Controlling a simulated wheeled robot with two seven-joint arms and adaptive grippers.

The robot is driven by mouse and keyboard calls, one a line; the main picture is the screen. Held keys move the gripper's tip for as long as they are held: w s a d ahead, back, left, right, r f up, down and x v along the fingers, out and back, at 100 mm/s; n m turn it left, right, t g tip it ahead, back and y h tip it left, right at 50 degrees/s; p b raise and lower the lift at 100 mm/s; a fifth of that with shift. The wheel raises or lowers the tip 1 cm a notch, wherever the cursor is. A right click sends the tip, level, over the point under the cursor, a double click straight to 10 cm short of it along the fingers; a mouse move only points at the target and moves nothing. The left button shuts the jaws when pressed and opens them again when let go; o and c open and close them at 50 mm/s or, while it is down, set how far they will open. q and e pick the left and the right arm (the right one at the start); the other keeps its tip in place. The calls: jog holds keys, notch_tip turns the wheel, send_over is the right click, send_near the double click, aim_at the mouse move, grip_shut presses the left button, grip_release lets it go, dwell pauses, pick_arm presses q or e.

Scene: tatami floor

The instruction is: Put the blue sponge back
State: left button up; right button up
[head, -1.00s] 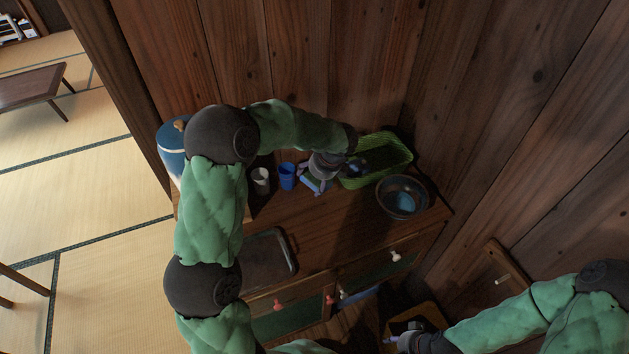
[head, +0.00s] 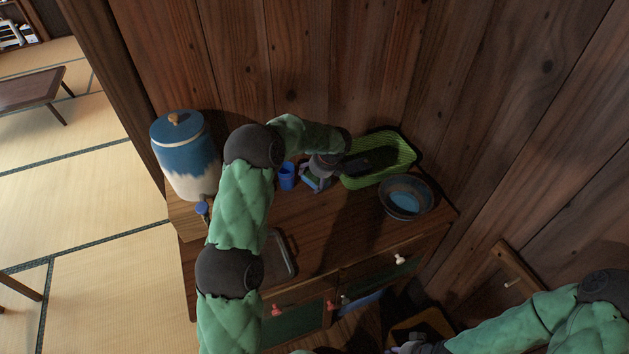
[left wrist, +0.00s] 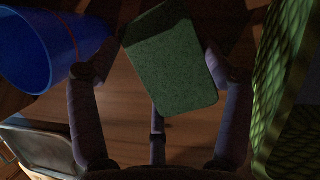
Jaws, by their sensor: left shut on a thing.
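A sponge (left wrist: 172,68) shows in the left wrist view as a block whose face towards the camera is speckled green; I see no blue on it. My left gripper (left wrist: 158,82) is shut on it, with a finger at each side. In the head view my left gripper (head: 316,183) is over the cabinet top, between a blue cup (head: 287,177) and a green basket (head: 398,168). The gripper and arm hide most of the sponge there. My right gripper (head: 403,348) is at the bottom edge, mostly cut off.
A blue and white lidded jar (head: 186,158) stands at the left. A dark tray (head: 281,258) lies near the front edge. Wooden walls close off the back and right.

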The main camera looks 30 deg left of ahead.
pick_arm(q)
jog(key=shift+f, duration=0.15)
jog(key=shift+f, duration=0.15)
jog(key=o, duration=1)
jog(key=shift+c, duration=0.2)
jog(key=shift+d+r, duration=0.1)
jog(key=shift+r, duration=0.45)
jog(key=p+v, duration=0.3)
jog(key=v, duration=0.8)
jog(key=shift+p, duration=0.4)
jog(key=shift+r, duration=0.2)
